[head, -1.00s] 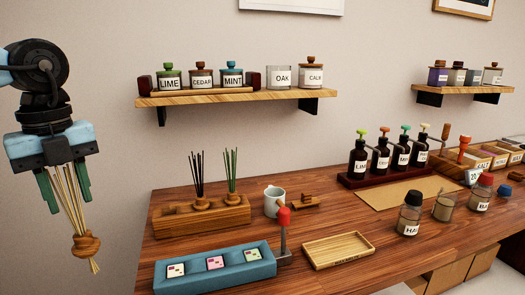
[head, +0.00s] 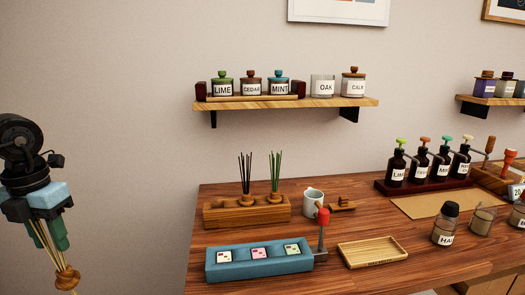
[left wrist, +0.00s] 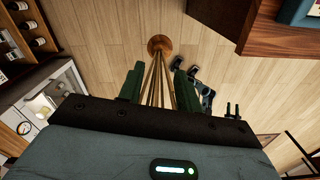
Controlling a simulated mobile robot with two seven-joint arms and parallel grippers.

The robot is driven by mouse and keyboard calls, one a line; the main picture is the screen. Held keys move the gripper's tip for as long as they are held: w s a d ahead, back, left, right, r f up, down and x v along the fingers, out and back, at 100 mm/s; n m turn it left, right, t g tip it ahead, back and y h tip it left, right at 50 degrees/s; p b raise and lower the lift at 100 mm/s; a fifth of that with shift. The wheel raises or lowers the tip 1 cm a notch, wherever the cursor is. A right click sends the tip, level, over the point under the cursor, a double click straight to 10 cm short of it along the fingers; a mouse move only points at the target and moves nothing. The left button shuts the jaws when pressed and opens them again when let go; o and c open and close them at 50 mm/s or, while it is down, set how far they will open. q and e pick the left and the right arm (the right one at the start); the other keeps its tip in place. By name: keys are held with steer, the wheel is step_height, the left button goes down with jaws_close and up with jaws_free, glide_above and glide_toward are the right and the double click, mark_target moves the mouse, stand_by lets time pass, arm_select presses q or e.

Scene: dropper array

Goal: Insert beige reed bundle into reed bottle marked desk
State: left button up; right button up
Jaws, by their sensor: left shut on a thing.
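The beige reed bundle (head: 62,266) has a round wooden collar and hangs from my left gripper (head: 52,238), which is shut on it, off the left side of the table. In the left wrist view the left gripper (left wrist: 160,85) holds the reeds between its green fingers, with the wooden collar (left wrist: 160,44) beyond the fingertips. A wooden reed holder (head: 225,212) on the table bears a black reed bundle (head: 246,172) and a green reed bundle (head: 275,170). I see no bottle that I can read as marked desk. My right gripper is not in view.
The wooden table (head: 365,222) stands right of the left gripper. On it are a blue tray (head: 235,270) with a red-topped lever (head: 322,216), an empty wooden tray (head: 373,252), a mug (head: 312,196) and several dark pump bottles (head: 421,168). A wall shelf (head: 290,105) holds jars.

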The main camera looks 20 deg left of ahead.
mark_target(60, 280)
arm_select(q)
steer(key=f+m, duration=0.1)
steer(key=s+f+m, duration=0.1)
steer(key=f+m, duration=0.2)
steer(key=shift+s+d+p, duration=0.15)
steer(key=shift+s+p, duration=0.15)
steer(key=shift+p, duration=0.1)
steer(key=f+m, duration=0.1)
steer(key=d+f+m, duration=0.1)
steer(key=m, duration=0.1)
steer(key=d+f+m+p, duration=0.1)
steer(key=shift+s+d+f+m, duration=0.2)
steer(key=shift+s+f+m, duration=0.1)
steer(key=w+d+f+m+p, duration=0.1)
steer(key=d+m+p, duration=0.1)
steer(key=d+m, duration=1.1)
steer(key=w+d+f+m+p, duration=0.1)
steer(key=w+d+m+p, duration=0.1)
steer(key=d+m, duration=1.2)
steer(key=m, duration=0.3)
steer(key=shift+w+d+m, duration=0.15)
steer(key=shift+w+m, duration=0.05)
steer(key=shift+m, duration=0.1)
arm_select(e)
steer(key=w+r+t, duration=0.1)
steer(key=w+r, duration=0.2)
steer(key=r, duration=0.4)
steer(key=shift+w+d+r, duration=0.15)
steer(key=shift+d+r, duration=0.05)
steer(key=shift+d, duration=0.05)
